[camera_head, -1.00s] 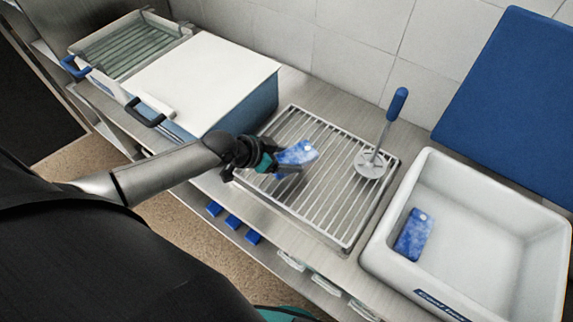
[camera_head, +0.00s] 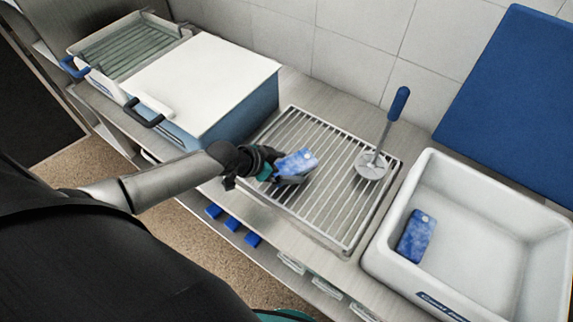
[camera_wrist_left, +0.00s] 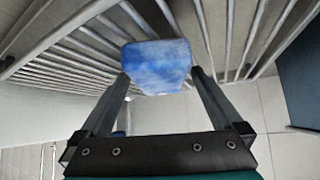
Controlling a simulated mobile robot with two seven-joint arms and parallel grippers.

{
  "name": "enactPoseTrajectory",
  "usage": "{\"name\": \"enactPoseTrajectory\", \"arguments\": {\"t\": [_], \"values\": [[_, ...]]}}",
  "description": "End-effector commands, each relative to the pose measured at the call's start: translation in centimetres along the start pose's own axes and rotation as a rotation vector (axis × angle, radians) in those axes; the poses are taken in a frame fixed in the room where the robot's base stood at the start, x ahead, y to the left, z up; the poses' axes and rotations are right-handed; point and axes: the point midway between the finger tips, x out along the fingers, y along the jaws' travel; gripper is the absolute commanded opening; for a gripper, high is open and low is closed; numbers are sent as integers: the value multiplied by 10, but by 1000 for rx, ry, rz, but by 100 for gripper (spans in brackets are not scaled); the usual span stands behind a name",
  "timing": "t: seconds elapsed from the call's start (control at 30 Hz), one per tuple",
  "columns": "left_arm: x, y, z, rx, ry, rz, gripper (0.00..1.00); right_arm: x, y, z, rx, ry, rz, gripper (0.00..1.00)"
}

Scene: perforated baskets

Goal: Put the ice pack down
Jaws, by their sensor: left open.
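A blue mottled ice pack (camera_head: 297,163) is at the left part of the wire rack (camera_head: 345,238), and it also shows in the left wrist view (camera_wrist_left: 157,66). My left gripper (camera_head: 290,172) is open around the ice pack, with one finger on each side of it in the wrist view (camera_wrist_left: 160,84). The pack looks low and nearly flat over the rack bars; whether it rests fully on them is hard to tell. A second blue ice pack (camera_head: 416,236) lies in the white basin on the right. My right gripper is not in view.
A round metal tool with an upright blue handle (camera_head: 391,120) stands on the rack, right of the pack. The white basin (camera_head: 378,262) is to the right. A white-lidded blue box (camera_head: 205,80) stands to the left. The rack's front right is clear.

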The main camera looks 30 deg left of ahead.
Motion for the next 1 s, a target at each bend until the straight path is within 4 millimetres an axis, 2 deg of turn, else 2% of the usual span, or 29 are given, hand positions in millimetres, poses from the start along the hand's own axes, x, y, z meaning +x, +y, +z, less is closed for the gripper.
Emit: {"name": "enactPoseTrajectory", "arguments": {"t": [0.17, 0.23, 0.7, 1.0], "values": [[-3, 0, -3, 0, 0, 0, 100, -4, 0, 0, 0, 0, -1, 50], [-11, 0, -1, 2, -2, 0, 100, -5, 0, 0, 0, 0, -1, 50], [-94, 1, -2, 3, -3, 2, 100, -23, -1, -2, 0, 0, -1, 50], [-119, 0, -1, 0, -1, 1, 100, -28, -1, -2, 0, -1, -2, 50]]}}
